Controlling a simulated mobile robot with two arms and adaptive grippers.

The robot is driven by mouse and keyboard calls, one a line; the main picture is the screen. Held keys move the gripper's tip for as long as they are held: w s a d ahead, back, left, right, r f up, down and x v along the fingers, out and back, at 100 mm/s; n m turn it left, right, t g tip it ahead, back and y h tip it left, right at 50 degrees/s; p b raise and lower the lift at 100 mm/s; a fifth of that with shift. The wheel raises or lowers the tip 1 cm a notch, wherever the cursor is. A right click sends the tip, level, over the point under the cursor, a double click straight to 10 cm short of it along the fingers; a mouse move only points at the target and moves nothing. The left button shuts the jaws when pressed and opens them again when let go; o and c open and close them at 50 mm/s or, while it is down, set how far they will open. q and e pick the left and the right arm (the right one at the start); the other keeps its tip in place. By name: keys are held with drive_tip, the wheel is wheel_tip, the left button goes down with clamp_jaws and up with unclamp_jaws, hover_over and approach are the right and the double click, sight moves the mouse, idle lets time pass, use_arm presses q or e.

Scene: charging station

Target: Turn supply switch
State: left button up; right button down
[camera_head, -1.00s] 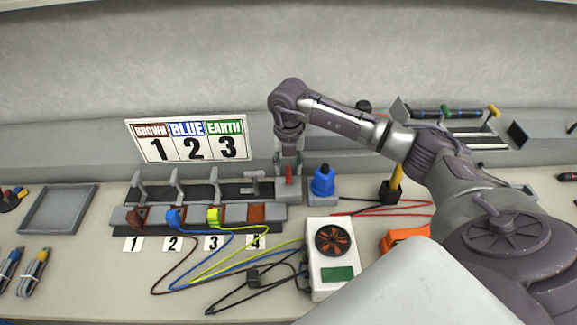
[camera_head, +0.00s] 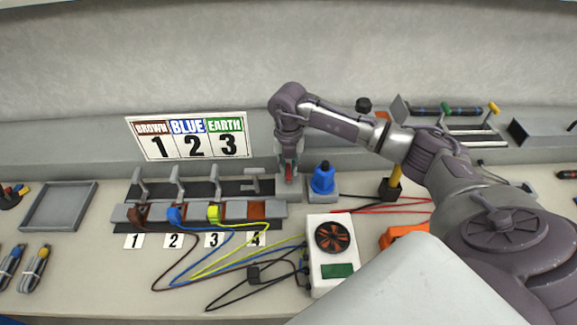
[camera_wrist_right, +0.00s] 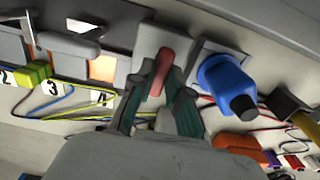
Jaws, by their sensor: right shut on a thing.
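The red supply switch (camera_head: 289,173) stands on a grey block at the right end of the terminal row. It also shows in the right wrist view (camera_wrist_right: 162,70), upright between the fingers. My right gripper (camera_head: 288,166) reaches down onto it from above and is shut on it. In the right wrist view the gripper's dark green fingers (camera_wrist_right: 158,95) lie on both sides of the red lever. The fingers partly hide the switch in the head view. My left gripper is not in view.
A blue plug (camera_head: 323,180) stands close to the right of the switch. The terminal block (camera_head: 185,226) with brown, blue and yellow-green plugs lies to the left. A white fan box (camera_head: 333,290) and loose cables are in front.

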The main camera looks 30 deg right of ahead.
drive_tip(key=m, duration=0.8)
drive_tip(key=shift+m+p, duration=0.3)
drive_tip(key=shift+p, duration=0.1)
drive_tip(key=m+p, duration=0.1)
drive_tip(key=m, duration=0.3)
drive_tip(key=shift+m, duration=0.3)
drive_tip(key=m+p, duration=0.1)
drive_tip(key=m, duration=0.3)
drive_tip(key=shift+m, duration=0.3)
drive_tip(key=c, duration=1.1)
unclamp_jaws()
